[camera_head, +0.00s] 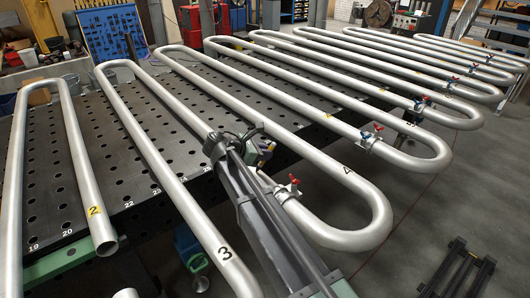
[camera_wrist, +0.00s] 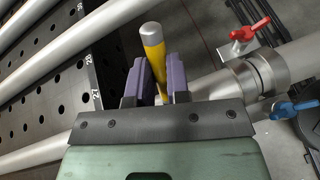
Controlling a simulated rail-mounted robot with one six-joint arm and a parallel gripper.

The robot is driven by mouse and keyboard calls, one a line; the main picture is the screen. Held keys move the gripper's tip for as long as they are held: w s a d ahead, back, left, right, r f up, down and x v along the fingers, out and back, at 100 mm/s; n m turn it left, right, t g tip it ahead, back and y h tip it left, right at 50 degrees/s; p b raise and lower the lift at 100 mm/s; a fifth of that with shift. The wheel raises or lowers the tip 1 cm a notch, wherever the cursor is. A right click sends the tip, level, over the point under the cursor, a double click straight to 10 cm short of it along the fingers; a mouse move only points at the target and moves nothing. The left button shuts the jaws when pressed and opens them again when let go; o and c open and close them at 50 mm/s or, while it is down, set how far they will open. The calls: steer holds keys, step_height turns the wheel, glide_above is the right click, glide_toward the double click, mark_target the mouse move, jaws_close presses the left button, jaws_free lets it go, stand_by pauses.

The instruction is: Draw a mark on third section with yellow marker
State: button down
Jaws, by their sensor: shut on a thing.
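A yellow marker (camera_wrist: 153,48) with a grey end stands between the two purple fingers of my gripper (camera_wrist: 158,78) in the wrist view, pointing away from the palm. In the head view my gripper (camera_head: 262,148) is above the table edge, between the pipe runs labelled 3 and 4; my arm partly covers it, and the marker cannot be made out there. The third section (camera_head: 180,192) is a bare grey pipe bearing a black "3" near the bottom of the head view. The marker is seen apart from any pipe in the wrist view.
The fourth section (camera_head: 366,195) bends around on the right, with a red-handled clamp (camera_head: 290,186) close to my arm. In the wrist view, red (camera_wrist: 250,30) and blue (camera_wrist: 292,109) clamp handles stand right of the gripper. The perforated table (camera_head: 120,160) lies under the coils.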

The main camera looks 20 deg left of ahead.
step_height(320, 180, up, 6)
steer(key=p, duration=0.6)
steer(key=shift+r, duration=0.15)
steer(key=shift+f, duration=0.2)
